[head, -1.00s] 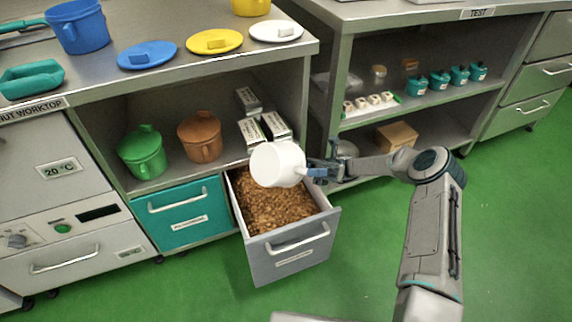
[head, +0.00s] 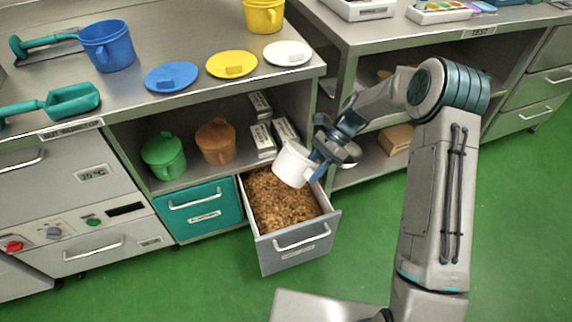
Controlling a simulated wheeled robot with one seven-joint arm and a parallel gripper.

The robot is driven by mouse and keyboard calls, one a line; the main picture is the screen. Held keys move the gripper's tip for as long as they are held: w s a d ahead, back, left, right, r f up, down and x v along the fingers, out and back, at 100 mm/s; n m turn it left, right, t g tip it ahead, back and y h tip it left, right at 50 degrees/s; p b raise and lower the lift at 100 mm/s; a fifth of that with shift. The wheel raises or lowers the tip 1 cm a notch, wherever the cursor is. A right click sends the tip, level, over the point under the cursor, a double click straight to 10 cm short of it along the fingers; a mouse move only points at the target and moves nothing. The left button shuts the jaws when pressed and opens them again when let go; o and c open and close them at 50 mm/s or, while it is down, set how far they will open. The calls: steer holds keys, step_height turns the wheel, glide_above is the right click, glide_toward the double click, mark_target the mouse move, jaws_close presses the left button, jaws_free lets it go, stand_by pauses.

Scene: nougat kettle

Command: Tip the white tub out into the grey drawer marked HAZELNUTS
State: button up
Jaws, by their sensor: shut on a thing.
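The white tub (head: 292,163) is in my gripper (head: 318,163), which is shut on it at its right side. The tub is tilted and hangs over the back right part of the open grey drawer (head: 297,247). The drawer is pulled out and holds a bed of brown nut pieces (head: 278,203). Its front label is too small to read. The inside of the tub is hidden, so I cannot tell whether anything is left in it. No falling pieces show.
A shut teal drawer (head: 200,206) is left of the grey one. Green (head: 164,156) and brown (head: 215,142) tubs and boxes stand on the shelf above. Blue, yellow and white lids (head: 288,53) lie on the worktop. Green floor is clear in front.

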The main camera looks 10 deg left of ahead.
steer(key=t+h, duration=0.1)
steer(key=r+t+h, duration=0.1)
steer(key=t, duration=0.1)
steer(key=t+h, duration=0.1)
steer(key=shift+a+r+h+p, duration=0.1)
steer(key=shift+r+h+p, duration=0.2)
steer(key=shift+h+p, duration=0.1)
steer(key=t+h, duration=0.2)
steer(key=shift+r+t, duration=0.3)
steer(key=shift+r, duration=0.05)
steer(key=shift+r, duration=0.1)
